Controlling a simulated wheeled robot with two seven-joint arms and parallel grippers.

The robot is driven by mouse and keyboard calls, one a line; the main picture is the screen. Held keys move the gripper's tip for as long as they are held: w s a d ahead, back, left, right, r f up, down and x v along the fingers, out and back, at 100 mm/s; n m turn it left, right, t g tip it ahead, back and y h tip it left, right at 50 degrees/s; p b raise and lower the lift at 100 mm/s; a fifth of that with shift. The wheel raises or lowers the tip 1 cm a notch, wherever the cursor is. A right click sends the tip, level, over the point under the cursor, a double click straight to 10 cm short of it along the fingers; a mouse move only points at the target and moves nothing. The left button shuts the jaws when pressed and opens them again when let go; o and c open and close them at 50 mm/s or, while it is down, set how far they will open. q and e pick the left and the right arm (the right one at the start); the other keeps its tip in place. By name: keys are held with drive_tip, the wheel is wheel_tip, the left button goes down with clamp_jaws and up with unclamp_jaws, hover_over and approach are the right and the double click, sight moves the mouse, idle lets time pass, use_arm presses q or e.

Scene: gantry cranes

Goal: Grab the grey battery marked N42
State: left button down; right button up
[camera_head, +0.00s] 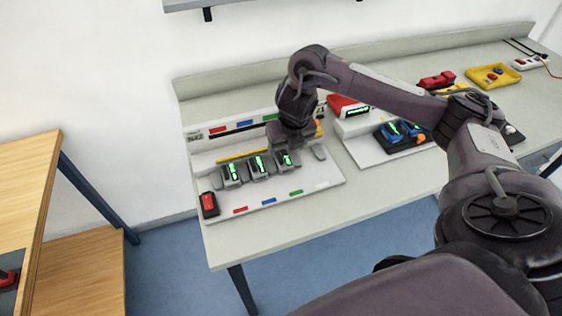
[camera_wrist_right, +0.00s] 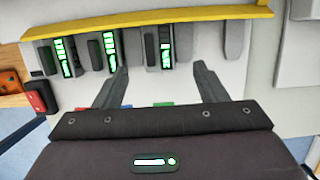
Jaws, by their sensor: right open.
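Three grey batteries with lit green bars stand in a row on the white board: the left one (camera_head: 231,174), the middle one (camera_head: 260,166) and the right one (camera_head: 285,160). They also show at the top of the right wrist view, as left (camera_wrist_right: 66,57), middle (camera_wrist_right: 111,49) and right (camera_wrist_right: 164,46). No N42 mark is readable on any of them. My right gripper (camera_head: 298,151) is open over the right end of the row. In the right wrist view its fingers (camera_wrist_right: 160,72) point toward the right battery, one to each side. My left gripper is not in view.
A yellow strip (camera_wrist_right: 150,22) runs behind the batteries. A red-topped block (camera_head: 209,204) stands at the board's (camera_head: 315,180) left front corner. A second board with blue batteries (camera_head: 391,131) lies to the right. A yellow tray (camera_head: 493,76) sits at the far right.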

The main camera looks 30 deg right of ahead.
sight(283, 157)
drive_tip(key=b+x, duration=0.1)
drive_tip(key=x, duration=0.3)
drive_tip(key=shift+w+a, duration=0.1)
drive_tip(key=shift+w, duration=0.15)
drive_tip(key=shift+x, duration=0.8)
drive_tip(key=shift+w+r, duration=0.1)
drive_tip(key=c, duration=1.2)
